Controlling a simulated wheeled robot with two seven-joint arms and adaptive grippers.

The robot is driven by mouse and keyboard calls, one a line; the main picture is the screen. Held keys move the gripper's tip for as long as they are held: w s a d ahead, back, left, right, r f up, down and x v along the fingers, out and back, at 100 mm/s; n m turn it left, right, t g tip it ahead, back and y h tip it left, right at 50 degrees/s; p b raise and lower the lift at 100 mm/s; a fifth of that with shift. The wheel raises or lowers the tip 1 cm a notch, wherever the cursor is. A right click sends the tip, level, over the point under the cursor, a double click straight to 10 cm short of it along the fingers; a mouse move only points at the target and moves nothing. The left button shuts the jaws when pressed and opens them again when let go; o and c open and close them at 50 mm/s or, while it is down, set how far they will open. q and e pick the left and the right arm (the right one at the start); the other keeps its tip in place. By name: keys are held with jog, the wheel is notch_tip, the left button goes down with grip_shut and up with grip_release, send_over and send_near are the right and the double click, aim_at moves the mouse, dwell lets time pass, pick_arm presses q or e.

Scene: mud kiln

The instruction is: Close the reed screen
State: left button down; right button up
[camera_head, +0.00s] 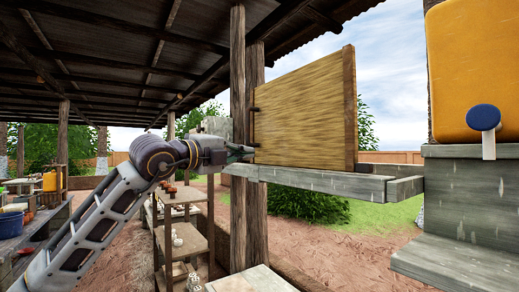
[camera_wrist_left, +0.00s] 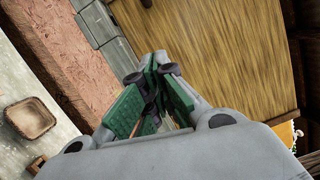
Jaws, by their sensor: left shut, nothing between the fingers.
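The reed screen (camera_head: 305,112) is a straw-coloured upright panel with a wooden bar along its right edge. It stands just above a grey ledge (camera_head: 320,182), with small dark hinge-like pieces at its left edge beside a wooden post. My left gripper (camera_head: 246,152) is shut and empty at the lower left of the screen, in front of the post. In the left wrist view, the green-padded fingers (camera_wrist_left: 156,72) are together, with the screen (camera_wrist_left: 225,45) filling the space beyond them. I cannot tell whether the fingertips touch it. My right gripper is not in view.
A wooden post (camera_head: 238,120) rises behind my left gripper. A yellow container (camera_head: 473,75) with a blue tap stands on a grey block (camera_head: 465,205) at the right. Shelves (camera_head: 183,235) stand below my left arm. The air in front of the screen is clear.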

aim_at(265, 147)
pick_arm(q)
jog(key=p+x, duration=0.3)
jog(key=x, duration=0.5)
jog(key=shift+a+r, duration=0.1)
jog(key=shift+w+d+r+p, duration=0.1)
jog(key=shift+w+d+p, duration=0.15)
jog(key=shift+w, duration=0.3)
jog(key=shift+w+d+p, duration=0.2)
jog(key=shift+w+p, duration=0.05)
jog(key=shift+w, duration=0.3)
jog(key=shift+w+a+r, duration=0.1)
jog(key=shift+w+a, duration=0.05)
jog(key=shift+w, duration=0.1)
jog(key=shift+w+a+r+p, duration=0.1)
jog(key=shift+w+a+p, duration=0.4)
jog(key=shift+w+p, duration=0.05)
jog(key=shift+w+a, duration=0.25)
jog(key=shift+w, duration=0.15)
jog(key=shift+w+a+p, duration=0.1)
jog(key=shift+p, duration=0.2)
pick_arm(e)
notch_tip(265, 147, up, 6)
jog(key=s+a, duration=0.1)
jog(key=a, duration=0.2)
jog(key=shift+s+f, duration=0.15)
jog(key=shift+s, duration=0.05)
